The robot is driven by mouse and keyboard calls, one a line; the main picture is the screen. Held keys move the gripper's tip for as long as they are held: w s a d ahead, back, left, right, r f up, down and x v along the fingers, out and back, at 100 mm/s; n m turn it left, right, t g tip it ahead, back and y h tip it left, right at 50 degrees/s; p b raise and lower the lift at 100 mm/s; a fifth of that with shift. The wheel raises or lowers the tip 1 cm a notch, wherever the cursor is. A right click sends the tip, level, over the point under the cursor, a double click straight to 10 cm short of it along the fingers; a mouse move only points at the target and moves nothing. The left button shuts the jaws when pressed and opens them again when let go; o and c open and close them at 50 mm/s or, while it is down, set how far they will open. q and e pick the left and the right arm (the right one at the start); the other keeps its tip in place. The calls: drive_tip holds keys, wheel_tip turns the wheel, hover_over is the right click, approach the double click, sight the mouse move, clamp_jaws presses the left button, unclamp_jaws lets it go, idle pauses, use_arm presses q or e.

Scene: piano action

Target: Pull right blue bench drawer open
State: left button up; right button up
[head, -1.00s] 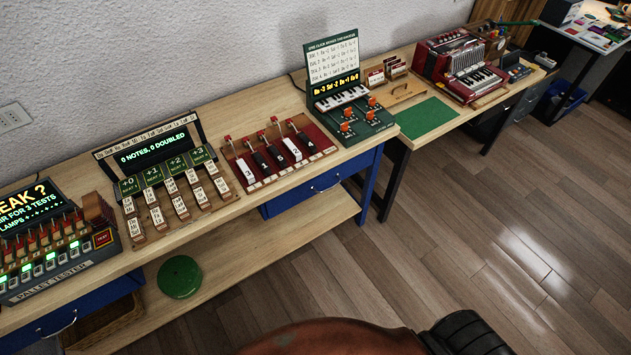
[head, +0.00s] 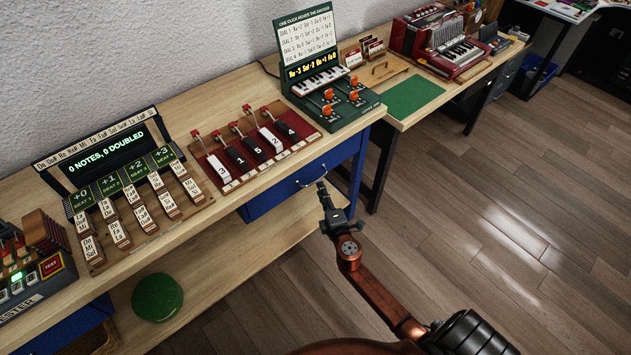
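The right blue bench drawer (head: 283,196) sits under the wooden bench top, below the red-based lever rack. It looks shut, its front about in line with the bench edge. Its curved silver handle (head: 312,179) is on the drawer front. My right gripper (head: 324,192) is right by the handle, on its near right side, seen edge-on. I cannot tell whether its fingers are apart or touch the handle. My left gripper is not in view.
Another blue drawer (head: 65,335) is at the lower left. A green round object (head: 157,297) rests on the lower shelf (head: 215,290). The bench top (head: 190,100) carries note blocks, levers and a small keyboard console (head: 325,80). The floor at right is clear.

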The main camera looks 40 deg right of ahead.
sight(317, 180)
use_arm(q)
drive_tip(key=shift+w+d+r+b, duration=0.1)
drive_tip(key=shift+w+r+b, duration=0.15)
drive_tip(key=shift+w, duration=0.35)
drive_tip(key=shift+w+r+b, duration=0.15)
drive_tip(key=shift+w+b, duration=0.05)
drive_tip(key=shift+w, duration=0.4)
use_arm(e)
drive_tip(key=shift+x, duration=3.25)
drive_tip(key=shift+c, duration=0.5)
clamp_jaws()
drive_tip(key=shift+f, duration=0.1)
